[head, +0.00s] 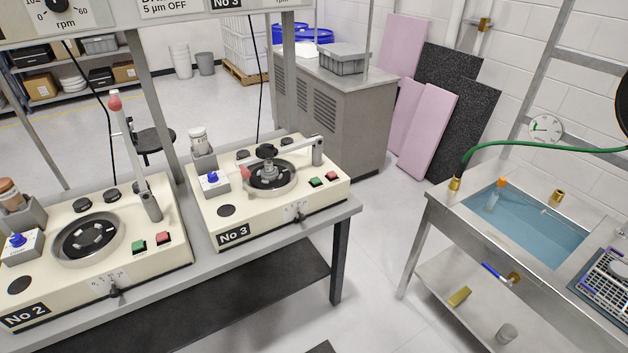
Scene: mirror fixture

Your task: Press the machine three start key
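Machine three (270,212) is a cream polishing unit with a "No 3" label, on the right end of the bench. On its front right top are a green key (316,182) and a red key (331,176) to its right. The green key looks like the start key; no lettering on it is readable. The machine's lever arm (300,147) lies lowered across the round dark bowl (271,175). Whether the bowl is turning cannot be told. My gripper is not in view.
Machine two (85,245) stands to the left, its lever arm raised, with its own green key (139,247) and red key (163,238). A metal sink (436,208) with a green hose (545,147) stands at the right. Clear floor (375,215) lies between bench and sink.

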